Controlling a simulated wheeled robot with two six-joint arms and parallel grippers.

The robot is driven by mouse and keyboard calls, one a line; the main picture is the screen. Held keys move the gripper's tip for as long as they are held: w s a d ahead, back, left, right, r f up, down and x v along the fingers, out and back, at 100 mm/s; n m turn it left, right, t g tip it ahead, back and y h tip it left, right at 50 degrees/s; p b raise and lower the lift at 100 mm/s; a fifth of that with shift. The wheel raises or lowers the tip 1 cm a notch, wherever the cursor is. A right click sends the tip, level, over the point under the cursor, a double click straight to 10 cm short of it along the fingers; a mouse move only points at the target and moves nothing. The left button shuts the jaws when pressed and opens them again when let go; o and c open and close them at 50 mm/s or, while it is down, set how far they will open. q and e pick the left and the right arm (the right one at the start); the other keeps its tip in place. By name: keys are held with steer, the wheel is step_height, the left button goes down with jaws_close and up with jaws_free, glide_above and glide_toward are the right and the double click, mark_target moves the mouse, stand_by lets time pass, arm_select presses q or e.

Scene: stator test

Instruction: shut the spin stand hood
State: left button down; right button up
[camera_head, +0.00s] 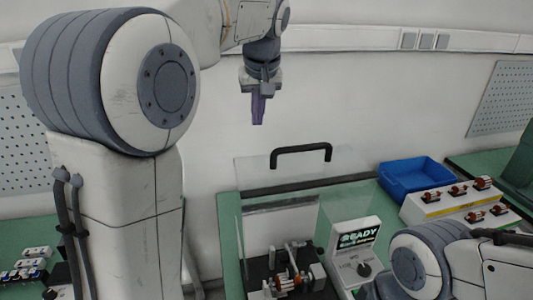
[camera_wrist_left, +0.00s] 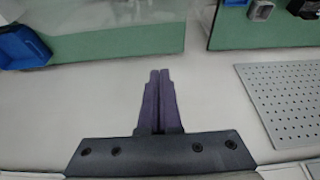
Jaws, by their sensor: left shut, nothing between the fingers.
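The spin stand hood is a clear panel (camera_head: 345,165) with a black bar handle (camera_head: 300,151) near its top. It stands raised behind the clear-walled spin stand (camera_head: 322,215), so the stand looks open at the top. Inside the stand a rotor with copper-red parts (camera_head: 286,282) sits on a dark base. My left gripper (camera_head: 257,122) is shut and empty, pointing down above and left of the handle, apart from it. Its closed fingers also show in the left wrist view (camera_wrist_left: 160,75). My right arm shows at the lower right, but its gripper is out of view.
A control box (camera_head: 355,250) with a screen reading READY and a knob stands right of the stand. A blue tray (camera_head: 385,184) and a white rack (camera_head: 436,206) with several rotors are further right. A wall rail (camera_head: 350,35) runs behind my left gripper.

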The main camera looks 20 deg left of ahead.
arm_select(q)
step_height(320, 180, down, 9)
steer(key=d+p, duration=0.1)
steer(key=p, duration=0.2)
steer(key=shift+d, duration=0.15)
steer(key=shift+s, duration=0.1)
